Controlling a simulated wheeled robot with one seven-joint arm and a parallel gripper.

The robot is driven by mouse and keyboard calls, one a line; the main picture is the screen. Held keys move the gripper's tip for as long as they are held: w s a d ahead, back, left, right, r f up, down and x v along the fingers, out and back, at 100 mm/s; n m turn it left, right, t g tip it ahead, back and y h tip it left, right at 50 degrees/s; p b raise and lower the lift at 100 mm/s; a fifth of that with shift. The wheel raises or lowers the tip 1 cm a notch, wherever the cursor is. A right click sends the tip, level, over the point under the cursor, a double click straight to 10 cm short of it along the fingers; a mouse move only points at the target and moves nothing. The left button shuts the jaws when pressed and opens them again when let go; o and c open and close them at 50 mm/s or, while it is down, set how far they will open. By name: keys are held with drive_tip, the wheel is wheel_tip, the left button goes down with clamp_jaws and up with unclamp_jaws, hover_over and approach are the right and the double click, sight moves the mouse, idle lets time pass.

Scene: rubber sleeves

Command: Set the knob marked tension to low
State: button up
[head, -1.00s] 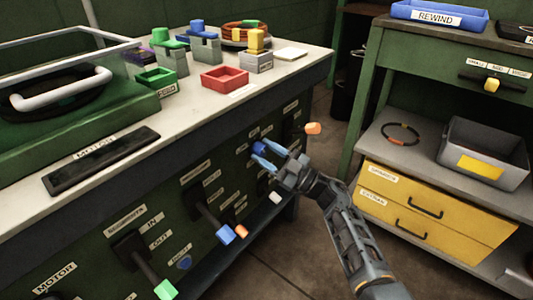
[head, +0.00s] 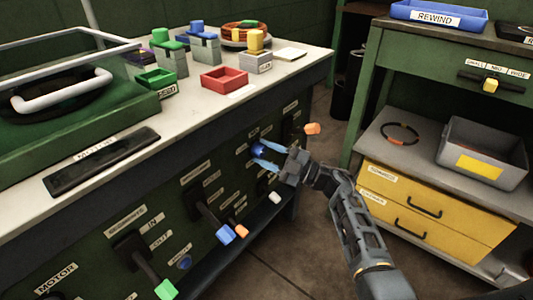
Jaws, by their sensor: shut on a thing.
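A round blue knob (head: 258,150) sits on the dark green front panel of the bench, near its right end. My gripper (head: 262,156) reaches it from the right, with its blue fingers shut on the knob and partly covering it. Small white labels surround the knob, but I cannot read tension or low on them at this size. The knob's pointer direction cannot be made out.
Levers with orange (head: 312,129), blue (head: 226,234) and green (head: 166,289) ends stick out from the panel (head: 90,262). A white-ended one (head: 274,197) is just below my gripper.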

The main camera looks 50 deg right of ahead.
drive_tip(key=o, duration=1.1)
drive_tip(key=shift+c, duration=0.2)
drive_tip(key=shift+s, duration=0.1)
drive_tip(key=v, duration=0.7)
drive_tip(key=shift+s, duration=0.3)
drive_tip(key=shift+f, duration=0.1)
